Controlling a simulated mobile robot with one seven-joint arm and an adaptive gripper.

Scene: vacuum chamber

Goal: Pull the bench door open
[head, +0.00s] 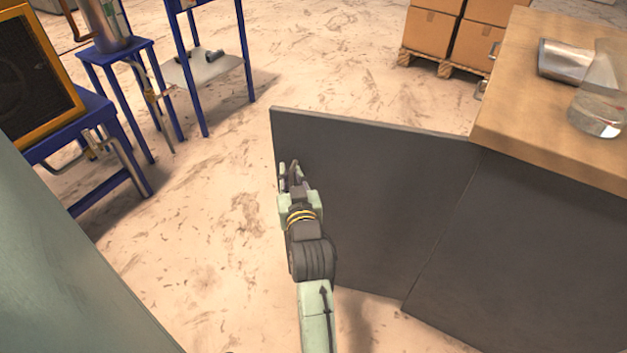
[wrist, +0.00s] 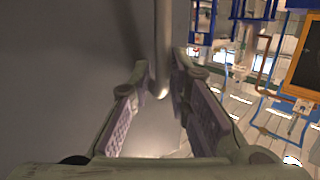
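The bench door (head: 370,200) is a dark grey panel. It stands swung out from the bench (head: 540,230), hinged near the bench corner, with its free edge at the left. My gripper (head: 289,172) is at the door's face near that free edge. In the wrist view, a grey vertical bar handle (wrist: 162,45) runs down between the fingertips of my gripper (wrist: 162,82). The fingertips sit close on both sides of the bar and seem to hold it near its lower end. In the head view the handle is mostly hidden by my gripper.
The wooden bench top (head: 520,90) carries a metal vessel (head: 568,62) and a glass vessel (head: 598,112). Blue stands (head: 120,50) are at the upper left. Cardboard boxes (head: 450,30) on a pallet stand behind. The floor (head: 215,220) left of the door is clear.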

